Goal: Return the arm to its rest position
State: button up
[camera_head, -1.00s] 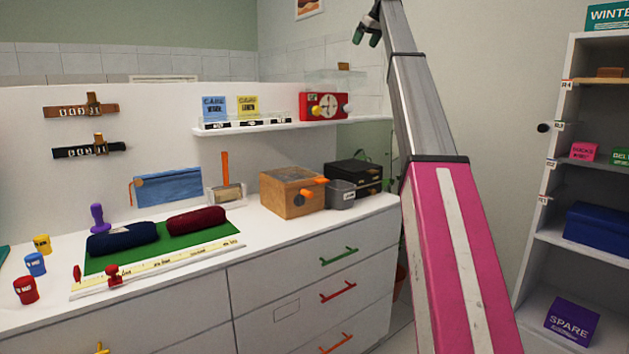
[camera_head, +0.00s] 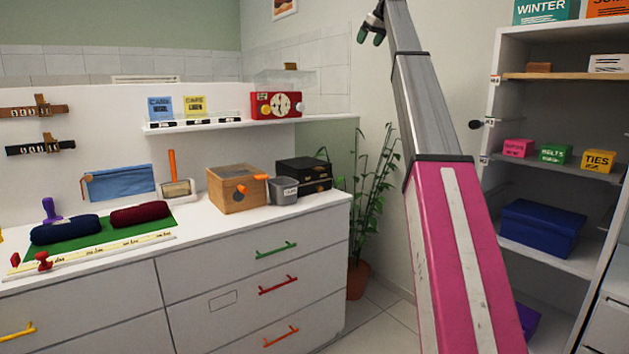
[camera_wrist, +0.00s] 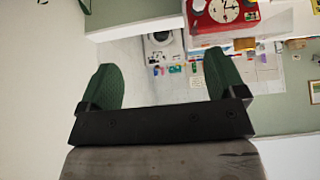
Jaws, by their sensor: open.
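My gripper (camera_head: 371,24) shows at the top of the head view, at the end of my raised arm, high above the counter. In the wrist view my gripper (camera_wrist: 163,85) has its two green fingers well apart, with nothing held between them. My pink and grey arm runs up from the bottom right of the head view.
A white drawer counter (camera_head: 210,270) stands left, with a wooden box (camera_head: 232,192) and rolled cloths on a green mat (camera_head: 112,238). A wall shelf (camera_head: 215,124) holds a red clock box (camera_head: 276,105). A potted plant (camera_head: 362,215) stands behind my arm; open wardrobe shelves (camera_head: 550,77) stand right.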

jog(key=s+f+m+g+h, duration=0.1)
jog(key=s+f, duration=0.1)
jog(key=f, duration=1.5)
jog(key=s+f+m, duration=0.1)
jog(key=s+f, duration=0.1)
jog(key=f, duration=1.6)
jog(key=s+a+f+m+g+h, duration=0.1)
jog(key=s+f, duration=0.4)
jog(key=f, duration=0.7)
jog(key=s+a+f+m+g, duration=0.1)
jog(key=s+f, duration=0.3)
jog(key=f, duration=0.7)
jog(key=s+f+m+g+h, duration=0.1)
jog(key=s+f+m, duration=0.1)
jog(key=s+f, duration=2.5)
jog(key=s, duration=0.3)
jog(key=s+f+m+g+h, duration=0.1)
jog(key=s+f, duration=0.7)
jog(key=s, duration=0.1)
jog(key=shift+s+a+g, duration=0.3)
jog(key=shift+s+a, duration=0.05)
jog(key=shift+a, duration=0.1)
jog(key=shift+f, duration=0.1)
